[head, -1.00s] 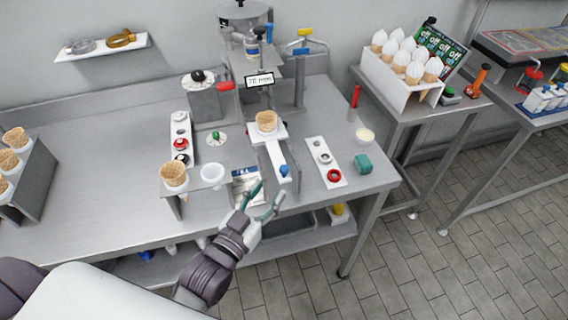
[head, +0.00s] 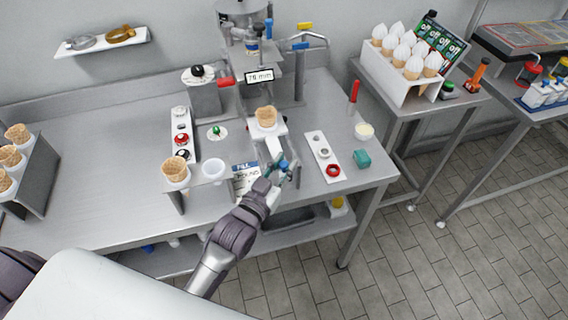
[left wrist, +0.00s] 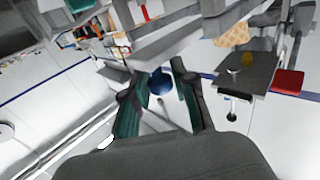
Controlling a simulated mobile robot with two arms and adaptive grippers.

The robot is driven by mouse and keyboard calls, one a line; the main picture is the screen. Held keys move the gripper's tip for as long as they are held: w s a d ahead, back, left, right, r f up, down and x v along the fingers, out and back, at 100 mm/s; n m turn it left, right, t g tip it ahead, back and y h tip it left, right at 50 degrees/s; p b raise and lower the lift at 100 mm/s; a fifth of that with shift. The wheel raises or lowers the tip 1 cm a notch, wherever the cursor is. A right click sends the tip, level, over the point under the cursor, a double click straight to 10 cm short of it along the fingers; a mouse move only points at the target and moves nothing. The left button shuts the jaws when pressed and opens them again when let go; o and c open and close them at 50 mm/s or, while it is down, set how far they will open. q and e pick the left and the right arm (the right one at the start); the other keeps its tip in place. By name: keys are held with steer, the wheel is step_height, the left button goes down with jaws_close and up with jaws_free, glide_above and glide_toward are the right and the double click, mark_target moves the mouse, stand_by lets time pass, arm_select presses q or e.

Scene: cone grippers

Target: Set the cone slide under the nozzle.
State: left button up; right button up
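The cone slide (head: 268,132) is a white sled on a rail at the front of the dispensing machine (head: 241,40), with a wafer cone (head: 266,115) upright in it. Its blue knob (head: 283,164) is at the front end. The cone is in front of the machine's sign; the nozzle itself is not clearly visible. My left gripper (head: 281,168) is at the knob, fingers on either side. In the left wrist view the blue knob (left wrist: 160,83) shows between the open green-padded fingers (left wrist: 160,105), with gaps beside it. My right gripper is not in view.
A white strip with rings (head: 324,156) lies right of the rail. A printed card (head: 245,176) is close to my wrist.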

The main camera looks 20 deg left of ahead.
mark_target(275, 148)
arm_select(q)
jaws_close()
steer(key=w+a, duration=0.1)
steer(key=w, duration=0.1)
steer(key=w+a, duration=0.3)
steer(key=w, duration=0.1)
steer(key=shift+w+a, duration=0.3)
steer(key=shift+w, duration=0.1)
steer(key=o, duration=0.6)
jaws_free()
steer(key=shift+s, duration=0.1)
steer(key=s, duration=0.4)
steer(key=s+a, duration=0.1)
steer(key=s, duration=0.2)
steer(key=s+a, duration=0.1)
steer(key=s, duration=0.3)
steer(key=shift+s+a, duration=0.1)
steer(key=shift+s, duration=0.25)
